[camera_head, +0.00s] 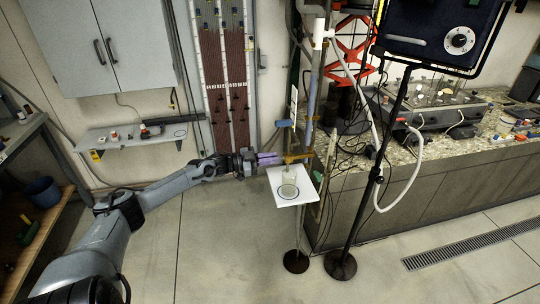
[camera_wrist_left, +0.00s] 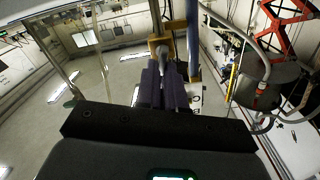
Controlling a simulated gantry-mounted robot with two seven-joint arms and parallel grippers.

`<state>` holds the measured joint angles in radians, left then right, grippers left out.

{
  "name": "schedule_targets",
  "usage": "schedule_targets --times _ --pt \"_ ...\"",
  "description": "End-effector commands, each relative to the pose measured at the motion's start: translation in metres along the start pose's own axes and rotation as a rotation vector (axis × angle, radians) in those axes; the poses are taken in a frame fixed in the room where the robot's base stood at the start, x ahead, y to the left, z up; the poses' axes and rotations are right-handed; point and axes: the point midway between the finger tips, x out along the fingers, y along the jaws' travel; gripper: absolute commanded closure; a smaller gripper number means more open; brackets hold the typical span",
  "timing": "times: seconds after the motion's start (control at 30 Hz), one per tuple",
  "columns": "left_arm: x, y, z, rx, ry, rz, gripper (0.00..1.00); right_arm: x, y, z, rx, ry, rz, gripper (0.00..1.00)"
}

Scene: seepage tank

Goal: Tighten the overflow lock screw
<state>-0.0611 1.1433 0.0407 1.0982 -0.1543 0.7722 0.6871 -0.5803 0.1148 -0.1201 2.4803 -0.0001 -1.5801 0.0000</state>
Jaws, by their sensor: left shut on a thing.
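My left gripper (camera_head: 270,159) reaches in from the left with its purple fingers at a brass clamp (camera_head: 294,158) on a vertical rod. In the left wrist view, the purple fingers (camera_wrist_left: 164,84) are closed around the grey overflow lock screw (camera_wrist_left: 162,54), which sticks out from the brass clamp (camera_wrist_left: 154,44). In the head view the screw is too small and covered by the fingers to make out. My right gripper is in neither view.
A white shelf (camera_head: 306,199) with a clear beaker (camera_head: 288,190) sits just below the clamp. Stands with round dark bases (camera_head: 340,266), a white hose (camera_head: 399,200) and cables are close on the right. The floor in front is clear.

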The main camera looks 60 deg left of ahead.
Motion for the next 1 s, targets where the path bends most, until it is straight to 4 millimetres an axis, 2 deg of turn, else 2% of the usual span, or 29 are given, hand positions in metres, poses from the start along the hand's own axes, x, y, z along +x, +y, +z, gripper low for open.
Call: schedule_targets --times 0.4,1.0 --pt "0.000 0.004 0.001 0.397 -0.003 0.000 1.00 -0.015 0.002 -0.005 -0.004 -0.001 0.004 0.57" --pt "0.000 0.011 0.007 0.963 -0.004 0.003 1.00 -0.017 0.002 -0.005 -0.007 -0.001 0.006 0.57"
